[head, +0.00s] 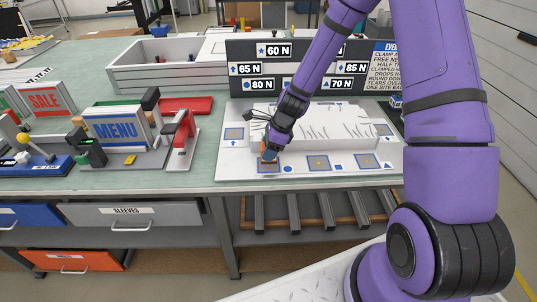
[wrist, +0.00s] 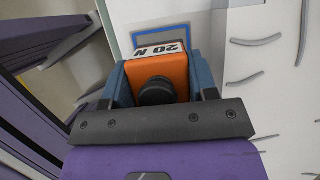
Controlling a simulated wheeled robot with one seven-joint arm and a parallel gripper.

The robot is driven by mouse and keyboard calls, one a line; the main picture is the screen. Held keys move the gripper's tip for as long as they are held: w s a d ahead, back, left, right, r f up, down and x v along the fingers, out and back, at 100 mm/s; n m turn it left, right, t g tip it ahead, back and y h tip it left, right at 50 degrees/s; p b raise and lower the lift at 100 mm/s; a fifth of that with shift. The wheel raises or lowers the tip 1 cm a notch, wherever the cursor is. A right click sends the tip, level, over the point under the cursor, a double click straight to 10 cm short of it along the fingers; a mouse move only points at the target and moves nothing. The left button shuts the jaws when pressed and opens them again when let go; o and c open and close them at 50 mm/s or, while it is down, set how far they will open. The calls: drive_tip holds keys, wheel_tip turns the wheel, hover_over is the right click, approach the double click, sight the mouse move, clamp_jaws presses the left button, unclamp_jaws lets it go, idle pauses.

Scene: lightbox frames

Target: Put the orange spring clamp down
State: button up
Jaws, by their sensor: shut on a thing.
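The orange spring clamp (wrist: 172,68), with a "20 N" label and a dark round knob, sits between the two blue fingers of my gripper (wrist: 160,84). My gripper is shut on it. In the head view, my gripper (head: 268,152) points down at the front left of the white board (head: 230,160), over a blue-edged pad (head: 268,168). In the wrist view, the blue outline of a pad (wrist: 160,31) shows just beyond the clamp. I cannot tell whether the clamp touches the board.
A raised white block (head: 325,120) with dark curved marks stands right behind my gripper. Behind it is a dark sign panel (head: 300,70) with newton labels. More square pads (head: 318,162) lie to the right.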

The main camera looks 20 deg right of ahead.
drive_tip(key=shift+f, duration=1.3)
drive_tip(key=shift+f, duration=0.1)
drive_tip(key=o, duration=1.1)
drive_tip(key=s+d+r+n+h, duration=0.1)
drive_tip(key=s+d+r+n, duration=0.15)
drive_tip(key=r, duration=0.95)
drive_tip(key=s+d+r+n+h, duration=0.15)
drive_tip(key=s+r+n, duration=0.25)
drive_tip(key=r, duration=0.7)
drive_tip(key=s+d+r+n+t, duration=0.1)
drive_tip(key=s+r+n, duration=0.4)
drive_tip(key=s, duration=0.2)
drive_tip(key=s+d+r+n+t+h, duration=0.1)
drive_tip(key=s+r+n, duration=0.4)
drive_tip(key=s, duration=0.3)
drive_tip(key=s+d+r+n+t+h, duration=0.1)
drive_tip(key=s+r+n, duration=0.4)
drive_tip(key=s+r, duration=0.1)
drive_tip(key=shift+s+r+t, duration=0.2)
drive_tip(key=shift+s, duration=0.25)
drive_tip(key=shift+s+r+t, duration=0.15)
drive_tip(key=shift+s+t, duration=0.05)
drive_tip(key=shift+s, duration=0.25)
